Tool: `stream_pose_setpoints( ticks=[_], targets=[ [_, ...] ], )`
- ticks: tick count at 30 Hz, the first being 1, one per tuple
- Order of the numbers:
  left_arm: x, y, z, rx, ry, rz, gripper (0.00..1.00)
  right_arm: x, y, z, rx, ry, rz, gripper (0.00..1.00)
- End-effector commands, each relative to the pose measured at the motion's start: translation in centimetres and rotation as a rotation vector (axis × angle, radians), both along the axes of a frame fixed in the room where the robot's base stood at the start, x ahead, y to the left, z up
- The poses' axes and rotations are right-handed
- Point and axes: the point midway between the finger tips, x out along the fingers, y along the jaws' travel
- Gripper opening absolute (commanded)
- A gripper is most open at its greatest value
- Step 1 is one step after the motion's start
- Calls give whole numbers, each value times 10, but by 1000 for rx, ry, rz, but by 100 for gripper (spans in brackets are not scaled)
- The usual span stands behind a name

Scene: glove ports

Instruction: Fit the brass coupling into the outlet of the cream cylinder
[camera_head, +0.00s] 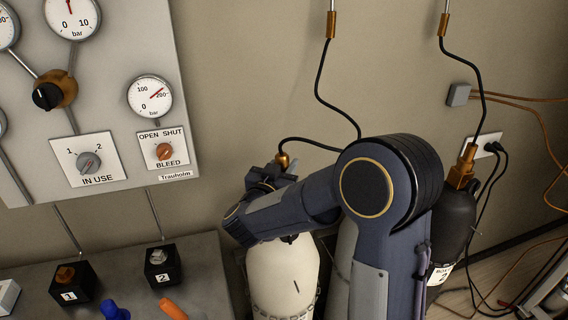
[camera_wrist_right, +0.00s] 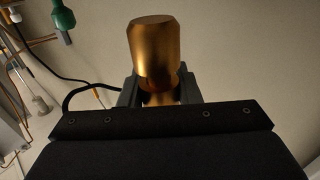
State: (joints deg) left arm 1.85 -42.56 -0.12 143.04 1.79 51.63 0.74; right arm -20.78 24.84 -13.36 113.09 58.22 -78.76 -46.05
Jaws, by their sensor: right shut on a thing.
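The brass coupling (camera_wrist_right: 154,50) stands between the fingers of my right gripper (camera_wrist_right: 158,90) in the right wrist view, and the gripper is shut on it. In the head view the coupling (camera_head: 283,159) shows as a small brass piece at the end of a black hose, above my right gripper (camera_head: 272,175). The cream cylinder (camera_head: 284,275) stands below, partly behind my right arm. Its outlet is hidden by my gripper and arm, so I cannot tell whether the coupling touches it. My left gripper is not in view.
A black cylinder (camera_head: 452,225) with a brass fitting (camera_head: 463,165) and its own hose stands at the right. A grey gauge panel (camera_head: 110,110) is on the wall at the left. A bench (camera_head: 205,265) with numbered black blocks lies below it. Orange cables run at the right.

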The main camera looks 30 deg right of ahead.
Motion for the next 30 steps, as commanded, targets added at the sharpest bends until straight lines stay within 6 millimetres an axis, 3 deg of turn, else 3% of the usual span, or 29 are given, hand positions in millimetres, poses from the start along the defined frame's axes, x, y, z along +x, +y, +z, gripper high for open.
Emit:
stream_pose_setpoints(
  ticks=[3, 9, 30],
  targets=[
    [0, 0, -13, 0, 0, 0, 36, 0, 0, -16, -2, 0, 0, 0],
    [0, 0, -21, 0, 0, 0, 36, 0, 0, -26, -1, -2, -1, 0],
    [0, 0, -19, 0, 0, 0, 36, 0, 0, -26, -1, -2, 0, 0]
  ],
)
